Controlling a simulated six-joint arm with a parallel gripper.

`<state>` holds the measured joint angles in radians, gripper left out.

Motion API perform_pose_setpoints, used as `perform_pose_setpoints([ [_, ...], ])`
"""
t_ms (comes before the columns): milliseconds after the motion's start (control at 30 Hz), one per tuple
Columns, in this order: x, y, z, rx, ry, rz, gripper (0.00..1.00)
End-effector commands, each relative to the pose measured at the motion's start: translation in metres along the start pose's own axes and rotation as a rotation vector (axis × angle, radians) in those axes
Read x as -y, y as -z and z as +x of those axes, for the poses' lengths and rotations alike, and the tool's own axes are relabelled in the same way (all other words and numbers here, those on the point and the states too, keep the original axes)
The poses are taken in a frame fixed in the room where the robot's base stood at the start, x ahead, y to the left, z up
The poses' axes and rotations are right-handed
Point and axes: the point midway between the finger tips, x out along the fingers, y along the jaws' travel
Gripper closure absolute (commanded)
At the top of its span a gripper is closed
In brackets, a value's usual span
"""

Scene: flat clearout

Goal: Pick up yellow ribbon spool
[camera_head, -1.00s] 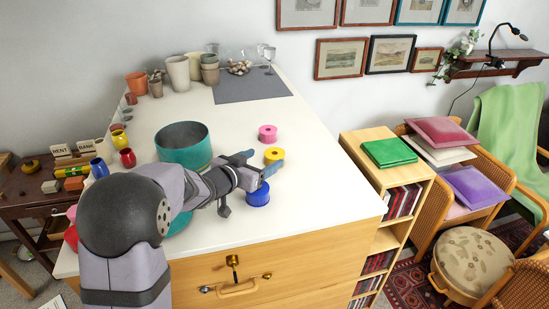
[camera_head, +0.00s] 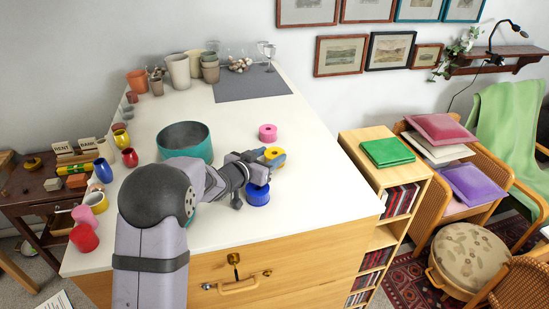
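The yellow ribbon spool (camera_head: 274,153) stands on the white table top, between a pink spool (camera_head: 267,132) behind it and a blue spool (camera_head: 257,195) in front. My gripper (camera_head: 272,159) is at the yellow spool, reaching in from the left, with its fingers overlapping the spool's front and side. The fingers hide part of the spool. I cannot tell whether they are closed on it or only around it.
A teal bowl (camera_head: 186,142) stands left of my gripper. Pots and cups (camera_head: 178,70) stand at the back, beside a grey mat (camera_head: 250,86). Small coloured pots (camera_head: 96,203) line the left edge. The table is clear to the right of the spools.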

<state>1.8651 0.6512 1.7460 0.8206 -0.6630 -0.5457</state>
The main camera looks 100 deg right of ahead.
Motion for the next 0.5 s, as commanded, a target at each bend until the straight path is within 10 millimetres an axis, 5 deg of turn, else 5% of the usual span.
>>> perform_pose_setpoints([
  [500, 0.0001, 0.0066, -0.0019, -0.002, 0.0, 0.003, 0.76],
])
